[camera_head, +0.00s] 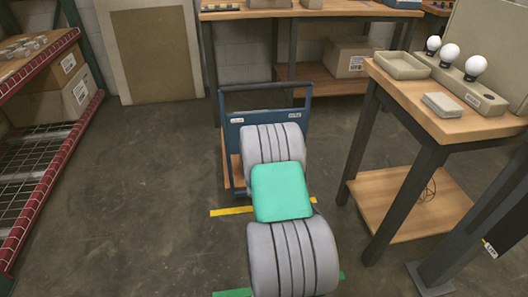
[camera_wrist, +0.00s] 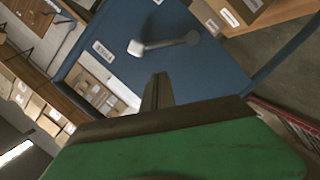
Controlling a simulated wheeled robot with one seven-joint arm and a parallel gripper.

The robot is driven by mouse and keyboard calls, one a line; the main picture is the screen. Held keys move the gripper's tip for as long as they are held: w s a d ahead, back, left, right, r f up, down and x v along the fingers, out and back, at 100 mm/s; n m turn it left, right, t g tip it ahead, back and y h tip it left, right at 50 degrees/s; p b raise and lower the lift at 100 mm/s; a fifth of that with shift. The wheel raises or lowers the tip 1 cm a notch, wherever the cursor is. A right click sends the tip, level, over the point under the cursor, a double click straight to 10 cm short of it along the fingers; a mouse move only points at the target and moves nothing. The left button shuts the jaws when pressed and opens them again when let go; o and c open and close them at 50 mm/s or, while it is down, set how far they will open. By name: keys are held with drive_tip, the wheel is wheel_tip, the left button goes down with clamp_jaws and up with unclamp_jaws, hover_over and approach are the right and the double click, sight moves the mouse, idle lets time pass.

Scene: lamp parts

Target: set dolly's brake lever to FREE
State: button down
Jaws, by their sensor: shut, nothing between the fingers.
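The dolly (camera_head: 270,104) stands on the floor, with a blue upright panel, a dark push handle and a wooden deck. In the wrist view its blue panel (camera_wrist: 210,70) fills the upper middle. A grey brake lever (camera_wrist: 166,43) lies across that panel; its pale, thicker end is toward the left, near a white label (camera_wrist: 103,50). The label's wording is too small to read surely. My gripper (camera_wrist: 158,82) is shut and empty, its fingertips a little below the lever in the picture, apparently apart from it. In the head view my arm hides the gripper and lever.
A workbench (camera_head: 440,118) with white bulbs (camera_head: 450,53) and a shallow tray (camera_head: 401,65) stands right of the dolly. A red-edged rack (camera_head: 40,190) is at the left. A back bench (camera_head: 330,8) stands behind the dolly. Floor is clear between rack and dolly.

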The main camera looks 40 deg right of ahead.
drive_tip(key=v, duration=0.8)
drive_tip(key=shift+d+p, duration=0.15)
drive_tip(key=shift+p, duration=0.15)
drive_tip(key=w+a+r+m+g+y+p, duration=0.1)
drive_tip(key=a+r+m+g+y+p, duration=0.15)
drive_tip(key=a+r+p, duration=0.7)
drive_tip(key=a+r+m+g+y+p, duration=0.1)
drive_tip(key=a+r+y+p, duration=0.2)
drive_tip(key=a+r+p, duration=0.65)
drive_tip(key=s+a+r+g+y+p, duration=0.5)
drive_tip(key=s+a+r+p, duration=0.3)
drive_tip(key=s+a+r, duration=0.8)
drive_tip(key=shift+s+r+n+y, duration=0.35)
drive_tip(key=shift+s+r, duration=0.3)
drive_tip(key=shift+r, duration=0.15)
